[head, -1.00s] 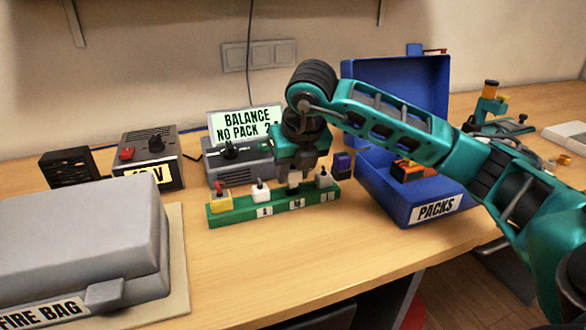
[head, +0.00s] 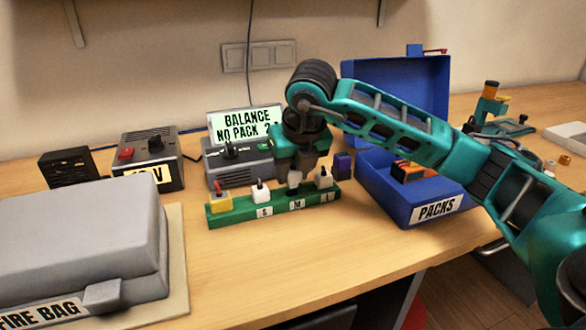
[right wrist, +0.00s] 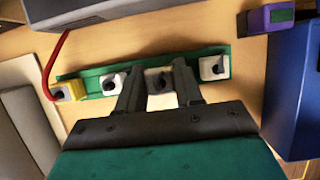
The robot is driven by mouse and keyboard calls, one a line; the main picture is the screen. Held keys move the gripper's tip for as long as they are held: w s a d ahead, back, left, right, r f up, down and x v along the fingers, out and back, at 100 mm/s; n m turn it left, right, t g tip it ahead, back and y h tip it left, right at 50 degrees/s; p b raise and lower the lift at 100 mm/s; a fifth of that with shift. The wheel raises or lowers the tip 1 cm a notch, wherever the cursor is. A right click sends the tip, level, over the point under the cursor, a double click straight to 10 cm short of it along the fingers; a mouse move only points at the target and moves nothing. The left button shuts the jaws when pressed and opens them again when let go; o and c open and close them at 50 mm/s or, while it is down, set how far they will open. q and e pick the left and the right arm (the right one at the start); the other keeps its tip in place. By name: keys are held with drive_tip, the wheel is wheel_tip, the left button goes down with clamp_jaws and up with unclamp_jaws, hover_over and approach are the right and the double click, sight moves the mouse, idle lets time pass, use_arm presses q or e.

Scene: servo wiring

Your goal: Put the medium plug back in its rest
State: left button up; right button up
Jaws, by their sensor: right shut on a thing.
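The green rest (head: 225,214) is a long bar on the table with S, M and L labels. My right gripper (head: 296,176) points down at its M place, shut on the medium plug (head: 294,181), a white block. The plug also shows between the fingers in the right wrist view (right wrist: 161,101), in line with the bar. I cannot tell whether it is fully seated. The small plug (head: 260,191) and the large plug (head: 323,178), both white, stand upright on the bar on either side. My left gripper is not in view.
A yellow plug (head: 220,202) with a red lead stands at the bar's left end. The balance charger (head: 238,165) is close behind. The blue packs box (head: 398,205) is to the right, a grey fire bag (head: 80,235) to the left. The table in front is clear.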

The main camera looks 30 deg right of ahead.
use_arm(q)
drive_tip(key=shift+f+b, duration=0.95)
drive_tip(key=shift+b, duration=0.05)
use_arm(e)
drive_tip(key=shift+f, duration=1.2)
drive_tip(key=o, duration=1.1)
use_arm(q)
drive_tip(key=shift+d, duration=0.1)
use_arm(e)
drive_tip(key=shift+s+r, duration=0.15)
drive_tip(key=shift+r, duration=0.15)
use_arm(q)
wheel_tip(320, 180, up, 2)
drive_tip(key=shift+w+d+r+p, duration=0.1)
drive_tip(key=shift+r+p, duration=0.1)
drive_tip(key=shift+p, duration=0.8)
use_arm(e)
drive_tip(key=v, duration=1.2)
drive_tip(key=shift+a+r, duration=0.1)
drive_tip(key=shift+r, duration=0.1)
